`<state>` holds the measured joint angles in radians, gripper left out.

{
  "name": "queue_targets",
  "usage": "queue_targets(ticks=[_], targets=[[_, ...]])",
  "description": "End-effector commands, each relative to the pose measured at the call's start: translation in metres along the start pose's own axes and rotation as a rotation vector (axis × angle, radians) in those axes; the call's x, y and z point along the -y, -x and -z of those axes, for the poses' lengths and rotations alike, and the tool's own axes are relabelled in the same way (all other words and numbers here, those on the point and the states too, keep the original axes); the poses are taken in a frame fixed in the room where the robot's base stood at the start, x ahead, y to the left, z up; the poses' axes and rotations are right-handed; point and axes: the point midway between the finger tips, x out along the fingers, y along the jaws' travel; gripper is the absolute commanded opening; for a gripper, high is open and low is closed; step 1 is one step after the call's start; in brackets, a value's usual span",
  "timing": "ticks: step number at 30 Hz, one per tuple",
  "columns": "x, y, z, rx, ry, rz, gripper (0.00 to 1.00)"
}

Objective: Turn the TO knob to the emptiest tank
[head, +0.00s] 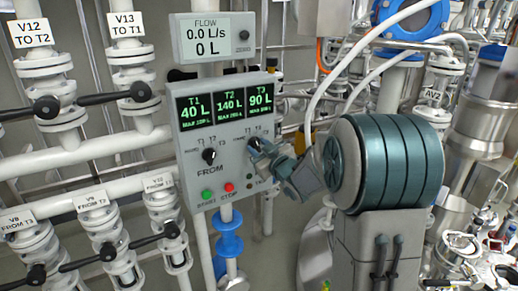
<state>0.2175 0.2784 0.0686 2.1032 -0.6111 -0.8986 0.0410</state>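The control panel (190,178) stands in the middle of the head view. Its screens read T1 40 L (195,107), T2 140 L (230,103) and T3 90 L (261,98); T1 is the lowest. The black FROM knob (209,156) is at lower left on the panel. The TO knob (254,143) is at lower right, partly covered by my gripper (262,149). My gripper reaches in from the right with its fingertips at the knob. I cannot tell whether they touch or grip it. The TO knob's pointer direction and its lettering are mostly hidden.
A flow meter (206,37) above the panel reads 0.0 L/s and 0 L. A green button (207,195) and a red button (229,187) sit below the knobs. White pipes and valves with black levers (110,97) fill the left side. Pipes crowd the right.

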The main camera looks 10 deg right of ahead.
Motion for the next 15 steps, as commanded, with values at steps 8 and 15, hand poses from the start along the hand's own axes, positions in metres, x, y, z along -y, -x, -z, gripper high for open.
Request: queue_targets(ticks=[8, 15], targets=[[0.000, 0.038, -0.001, 0.000, 0.001, -0.003, 0.33], [0.000, 0.090, -0.001, 0.000, 0.002, -0.003, 0.33]])
